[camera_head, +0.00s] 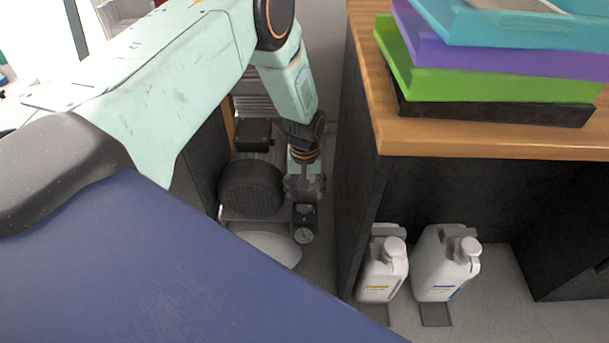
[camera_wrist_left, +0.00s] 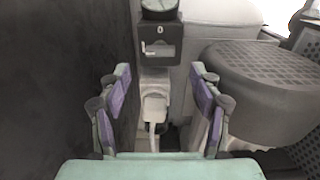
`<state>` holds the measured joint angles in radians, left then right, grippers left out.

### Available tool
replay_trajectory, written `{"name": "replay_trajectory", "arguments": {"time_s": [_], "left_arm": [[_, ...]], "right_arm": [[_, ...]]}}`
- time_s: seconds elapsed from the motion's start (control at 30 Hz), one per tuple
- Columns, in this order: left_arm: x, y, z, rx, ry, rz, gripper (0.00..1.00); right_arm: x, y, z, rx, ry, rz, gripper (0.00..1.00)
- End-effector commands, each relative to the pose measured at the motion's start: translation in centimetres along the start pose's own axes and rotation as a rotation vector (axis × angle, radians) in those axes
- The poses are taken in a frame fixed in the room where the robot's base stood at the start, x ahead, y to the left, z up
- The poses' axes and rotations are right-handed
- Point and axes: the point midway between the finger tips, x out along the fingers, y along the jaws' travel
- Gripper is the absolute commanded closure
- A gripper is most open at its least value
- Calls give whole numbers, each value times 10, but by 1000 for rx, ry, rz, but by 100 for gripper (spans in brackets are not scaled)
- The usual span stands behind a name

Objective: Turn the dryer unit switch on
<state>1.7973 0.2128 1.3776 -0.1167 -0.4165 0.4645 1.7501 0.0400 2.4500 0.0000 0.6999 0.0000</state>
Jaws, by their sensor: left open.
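In the head view, the compressor (camera_head: 252,188) with its black ribbed motor cover stands on the floor in the gap beside the desk. My left gripper (camera_head: 305,187) reaches down to its right side, near a small round gauge (camera_head: 303,236). In the left wrist view, my left gripper (camera_wrist_left: 158,112) is open and empty. I cannot tell which part is the dryer switch. My right gripper is not in view.
A dark desk side wall (camera_wrist_left: 75,80) stands close to the left of the gripper in the wrist view. The ribbed motor cover (camera_wrist_left: 262,75) is close on the right. In the head view, white bottles (camera_head: 440,265) stand under the desk and stacked trays (camera_head: 490,60) sit on it.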

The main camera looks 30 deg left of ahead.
Motion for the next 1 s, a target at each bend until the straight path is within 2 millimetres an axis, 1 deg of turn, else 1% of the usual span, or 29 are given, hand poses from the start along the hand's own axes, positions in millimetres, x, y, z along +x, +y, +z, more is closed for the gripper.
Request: {"name": "replay_trajectory", "arguments": {"time_s": [0.03,0.1,0.2,0.37,0.5,1.0], "left_arm": [[-12,0,-1,-1,2,2,36],[-25,0,-1,-1,3,3,36],[-40,0,0,-2,1,2,36],[-57,0,0,-1,1,1,36],[-61,0,0,-1,-1,0,36],[-61,0,0,3,0,0,36]], "right_arm": [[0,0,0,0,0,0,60],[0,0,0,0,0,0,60],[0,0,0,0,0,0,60],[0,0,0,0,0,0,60],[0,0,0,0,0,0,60],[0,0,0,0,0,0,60]]}}
